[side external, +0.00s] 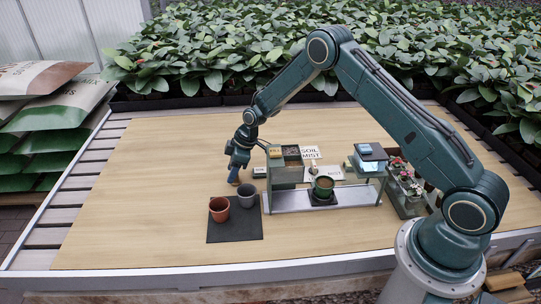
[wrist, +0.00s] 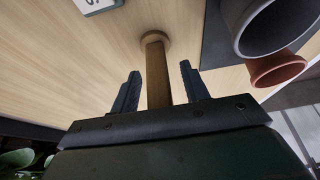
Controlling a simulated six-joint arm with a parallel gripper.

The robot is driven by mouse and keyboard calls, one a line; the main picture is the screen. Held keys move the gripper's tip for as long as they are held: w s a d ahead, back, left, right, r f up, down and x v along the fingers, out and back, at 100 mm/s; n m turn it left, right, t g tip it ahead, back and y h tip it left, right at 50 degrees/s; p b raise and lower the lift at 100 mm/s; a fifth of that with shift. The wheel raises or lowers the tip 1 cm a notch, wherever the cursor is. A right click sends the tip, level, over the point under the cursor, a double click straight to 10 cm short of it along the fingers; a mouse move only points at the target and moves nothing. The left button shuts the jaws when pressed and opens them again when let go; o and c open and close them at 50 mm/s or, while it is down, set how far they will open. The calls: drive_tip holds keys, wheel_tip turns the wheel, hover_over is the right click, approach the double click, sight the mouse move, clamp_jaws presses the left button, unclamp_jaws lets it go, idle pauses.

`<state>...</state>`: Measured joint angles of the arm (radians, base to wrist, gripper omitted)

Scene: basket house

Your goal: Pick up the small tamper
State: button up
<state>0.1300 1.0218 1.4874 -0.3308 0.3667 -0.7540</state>
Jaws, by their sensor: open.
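The small tamper is a wooden piece with a round stem and a wider round end. In the wrist view the tamper (wrist: 157,70) stands between the two fingers of my gripper (wrist: 160,88), with a gap on each side. The fingers are open and apart from it. In the side view my gripper (side external: 236,172) points down at the left of the small shelf, and a small part of the tamper (side external: 234,180) shows below it. Most of the tamper is hidden by the gripper there.
A terracotta pot (side external: 219,209) and a grey pot (side external: 247,197) stand on a dark mat (side external: 235,232) in front. Stacked bags (side external: 50,115) lie at the left.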

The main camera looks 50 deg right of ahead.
drive_tip(key=shift+c, duration=0.3)
clamp_jaws()
idle(0.4)
wheel_tip(320, 180, up, 20)
idle(0.7)
idle(0.3)
